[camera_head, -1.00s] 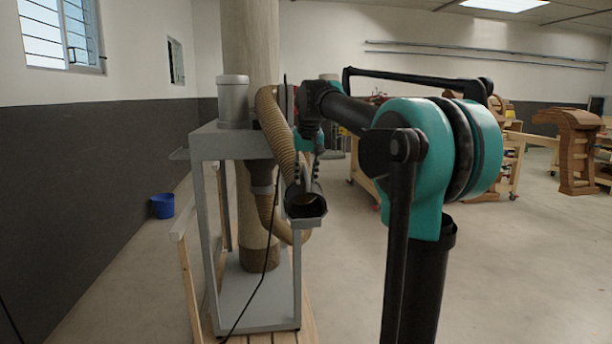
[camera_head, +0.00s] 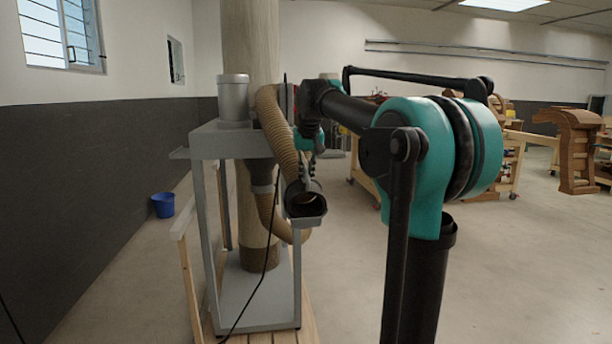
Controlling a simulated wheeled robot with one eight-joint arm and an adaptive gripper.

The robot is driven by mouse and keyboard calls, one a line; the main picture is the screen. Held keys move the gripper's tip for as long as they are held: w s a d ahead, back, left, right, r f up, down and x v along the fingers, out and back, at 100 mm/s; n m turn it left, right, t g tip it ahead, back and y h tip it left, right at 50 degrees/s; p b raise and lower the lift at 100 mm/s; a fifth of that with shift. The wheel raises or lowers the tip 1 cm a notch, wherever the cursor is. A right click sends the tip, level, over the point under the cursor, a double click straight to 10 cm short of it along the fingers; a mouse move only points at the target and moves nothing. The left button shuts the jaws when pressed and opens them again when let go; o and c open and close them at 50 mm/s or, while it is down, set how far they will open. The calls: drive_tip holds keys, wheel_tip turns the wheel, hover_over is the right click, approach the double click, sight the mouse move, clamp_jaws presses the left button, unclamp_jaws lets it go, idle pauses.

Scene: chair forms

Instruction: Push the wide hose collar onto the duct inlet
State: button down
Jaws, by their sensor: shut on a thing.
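The wide hose collar (camera_head: 293,202) is a dark ring at the lower end of a tan ribbed hose (camera_head: 278,132). My gripper (camera_head: 308,182) reaches down from above and is shut on the collar's upper rim; the exact finger contact is small and dark. A grey upright cylinder (camera_head: 233,98) stands on top of the stand; I cannot tell whether it is the duct inlet.
A black cable (camera_head: 262,280) hangs down in front. A blue bucket (camera_head: 163,206) is on the floor by the left wall. The floor at right is open, with wooden chair forms (camera_head: 575,150) behind.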

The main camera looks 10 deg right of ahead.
drive_tip(key=shift+r, duration=0.1)
drive_tip(key=shift+r, duration=3.4)
